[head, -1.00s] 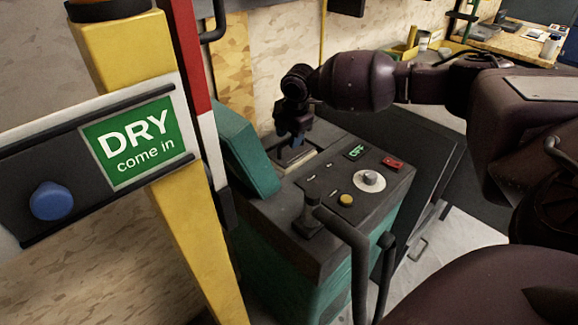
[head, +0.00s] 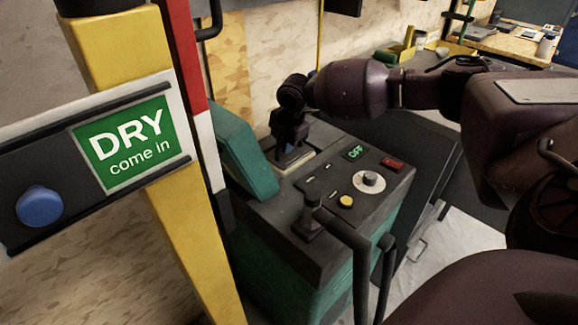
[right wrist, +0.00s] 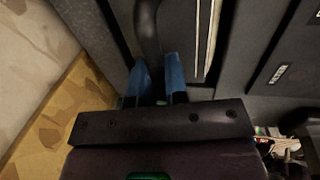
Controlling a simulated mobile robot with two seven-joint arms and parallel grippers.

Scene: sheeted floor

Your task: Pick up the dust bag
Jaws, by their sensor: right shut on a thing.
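My right gripper (head: 290,152) reaches down into the open top of the teal and dark grey machine (head: 345,205). In the right wrist view its two blue fingers (right wrist: 158,82) are close together on a dark, rounded handle-like part (right wrist: 147,25). A pale-edged piece lies around the fingertips in the opening; its cream edge (head: 287,170) shows in the head view, and a pale strip (right wrist: 205,40) shows beside the fingers in the wrist view. I cannot tell clearly which part is the dust bag. My left gripper is not in view.
The machine's teal lid (head: 243,150) stands open left of the gripper. A yellow post (head: 160,130) with a "DRY come in" sign (head: 130,145) stands at the left. A dark push handle (head: 350,245) rises in front. A workbench (head: 515,45) is at the back right.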

